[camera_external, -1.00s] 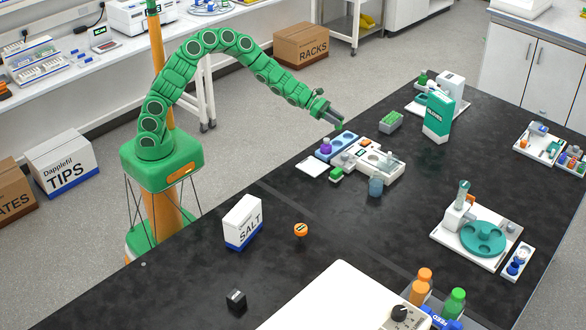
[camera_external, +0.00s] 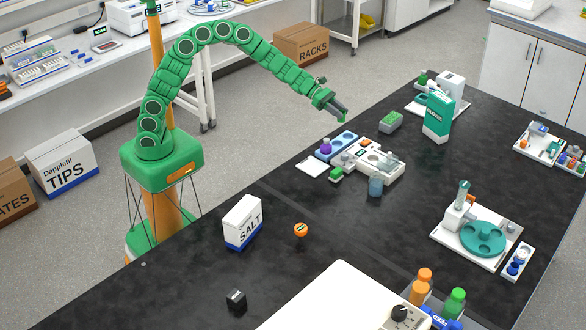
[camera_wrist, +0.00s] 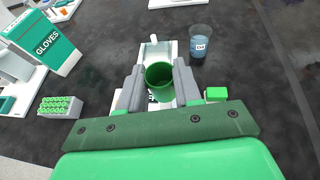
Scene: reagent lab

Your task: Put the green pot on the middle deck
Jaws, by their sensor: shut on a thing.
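My gripper (camera_external: 341,113) hangs over the far-left part of the black bench, pointing down and to the right. In the wrist view my gripper (camera_wrist: 158,84) has its grey fingers on either side of a round, open-topped green pot (camera_wrist: 158,77) and is shut on it. In the external view only a little of the green pot (camera_external: 342,121) shows at the fingertips. It is held above the bench, behind a white deck (camera_external: 386,175). The pot and fingers hide much of the white deck (camera_wrist: 153,48) in the wrist view. I cannot tell which deck counts as the middle one.
A blue tray (camera_external: 347,137) adjoins the white deck. A blue cup (camera_external: 376,187) stands in front. A green tube rack (camera_external: 391,122) and gloves box (camera_external: 438,118) stand beyond. A turntable deck (camera_external: 440,236) is at right. The bench between is clear.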

